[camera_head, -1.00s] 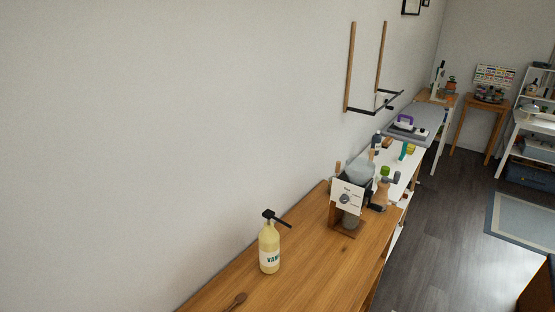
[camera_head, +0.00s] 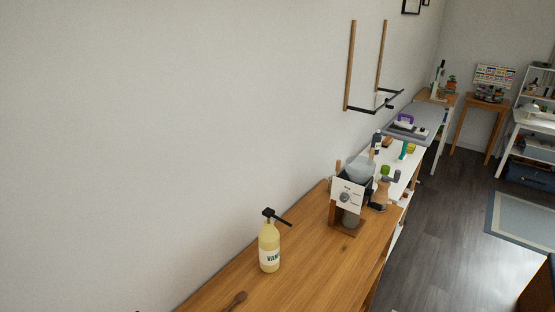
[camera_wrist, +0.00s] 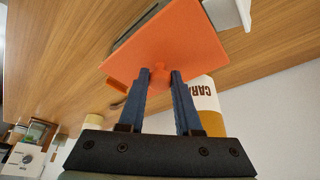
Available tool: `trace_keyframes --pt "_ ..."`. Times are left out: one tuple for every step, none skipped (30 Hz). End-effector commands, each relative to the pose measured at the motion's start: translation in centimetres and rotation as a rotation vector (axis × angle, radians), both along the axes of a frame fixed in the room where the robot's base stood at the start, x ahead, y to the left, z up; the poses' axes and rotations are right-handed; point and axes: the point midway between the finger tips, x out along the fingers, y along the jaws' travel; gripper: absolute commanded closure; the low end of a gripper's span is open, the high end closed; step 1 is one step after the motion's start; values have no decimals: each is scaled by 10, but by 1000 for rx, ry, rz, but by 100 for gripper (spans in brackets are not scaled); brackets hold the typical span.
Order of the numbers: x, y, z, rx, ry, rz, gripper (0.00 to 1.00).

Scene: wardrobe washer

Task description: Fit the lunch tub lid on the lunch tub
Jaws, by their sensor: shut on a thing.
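In the wrist view, my gripper (camera_wrist: 160,84) is shut on the small round knob of the flat orange lunch tub lid (camera_wrist: 165,42). The lid is a tilted square in this picture, just beyond the fingertips. A grey-green edge (camera_wrist: 138,22) shows behind the lid's upper side. It may be the lunch tub, but the lid hides most of it, and I cannot tell whether the two touch. Neither my gripper nor the lid can be made out in the head view.
A bottle labelled "CARA" (camera_wrist: 204,96) stands close to the right finger, and another pale container (camera_wrist: 222,14) is near the lid. On the wooden counter (camera_head: 310,255) stand a yellow pump bottle (camera_head: 269,248) and a dispenser with a white front (camera_head: 347,195). A wooden spoon (camera_head: 237,299) lies near.

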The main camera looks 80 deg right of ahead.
Motion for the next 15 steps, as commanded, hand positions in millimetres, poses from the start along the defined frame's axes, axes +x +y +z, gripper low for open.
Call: trace_keyframes --pt "0 0 -1 0 0 0 100" --pt "0 0 -2 0 0 0 100" --pt "0 0 -2 0 0 0 100" --pt "0 0 -3 0 0 0 100" --pt "0 0 -3 0 0 0 100" --pt "0 0 -3 0 0 0 65" --pt "0 0 -3 0 0 0 60" --pt "0 0 -3 0 0 0 55" --pt "0 0 -3 0 0 0 47" --pt "0 0 -3 0 0 0 42" --pt "0 0 -3 0 0 0 37" --pt "0 0 -3 0 0 0 32" --pt "0 0 -3 0 0 0 32" --pt "0 0 -3 0 0 0 32" --pt "0 0 -3 0 0 0 32"
